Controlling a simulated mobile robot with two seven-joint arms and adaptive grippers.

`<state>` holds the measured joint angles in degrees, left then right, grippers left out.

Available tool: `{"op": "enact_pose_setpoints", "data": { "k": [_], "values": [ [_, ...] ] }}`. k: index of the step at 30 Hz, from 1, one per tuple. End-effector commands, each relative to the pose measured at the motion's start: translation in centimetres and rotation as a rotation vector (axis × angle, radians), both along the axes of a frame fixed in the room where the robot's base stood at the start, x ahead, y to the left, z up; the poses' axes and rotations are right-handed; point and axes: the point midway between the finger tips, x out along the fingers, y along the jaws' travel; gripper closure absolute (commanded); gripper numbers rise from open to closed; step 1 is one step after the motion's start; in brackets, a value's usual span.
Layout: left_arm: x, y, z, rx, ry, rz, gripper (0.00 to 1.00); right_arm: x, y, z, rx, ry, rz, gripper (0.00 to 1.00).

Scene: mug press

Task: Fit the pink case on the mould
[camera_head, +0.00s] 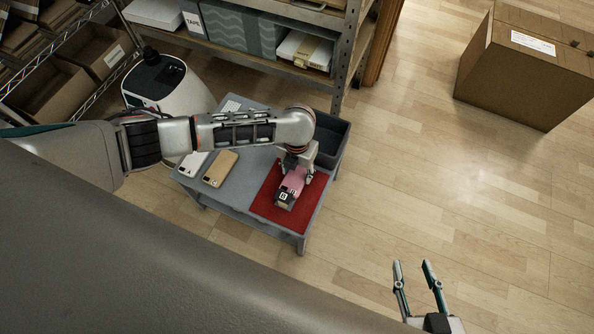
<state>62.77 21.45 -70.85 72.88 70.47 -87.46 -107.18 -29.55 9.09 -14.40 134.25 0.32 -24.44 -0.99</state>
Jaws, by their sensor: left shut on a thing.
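The pink case (292,183) is between the fingers of my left gripper (296,174), over the red mat on the grey table. My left gripper is shut on it, pointing down. A dark block with a pale marked square, which looks like the mould (284,201), shows at the near end of the case. The case lies over or against this block; the arm and fingers hide part of it, and I cannot tell how far the case sits on it. My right gripper (413,268) is open and empty above the floor at the lower right.
The red mat (262,204) lies on the right part of the grey table (243,192). A tan case (220,168) and a white case (192,162) lie to its left. A dark bin (334,132) is behind. Shelves (300,85) stand at the back; a cardboard box (520,75) is far right.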

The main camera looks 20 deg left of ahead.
Motion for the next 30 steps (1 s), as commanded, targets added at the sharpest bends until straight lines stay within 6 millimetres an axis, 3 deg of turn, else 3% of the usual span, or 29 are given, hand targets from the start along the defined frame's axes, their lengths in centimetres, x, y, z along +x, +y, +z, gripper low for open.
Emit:
{"op": "enact_pose_setpoints", "data": {
  "k": [26, 27, 30],
  "values": [
    [0.0, 0.0, -1.4, 0.0, 0.001, 0.0, 0.73, -0.7, 0.0, -1.4, 0.0, 0.026, 0.001, 0.65],
    [0.0, 0.0, -1.3, 0.0, 0.0, 0.0, 0.48, -0.6, 0.0, -1.3, -0.001, 0.025, 0.001, 0.65],
    [0.0, 0.0, -1.2, 0.0, -0.001, 0.0, 0.48, -0.6, 0.0, -1.3, -0.001, 0.023, 0.0, 0.65]
  ]
}}
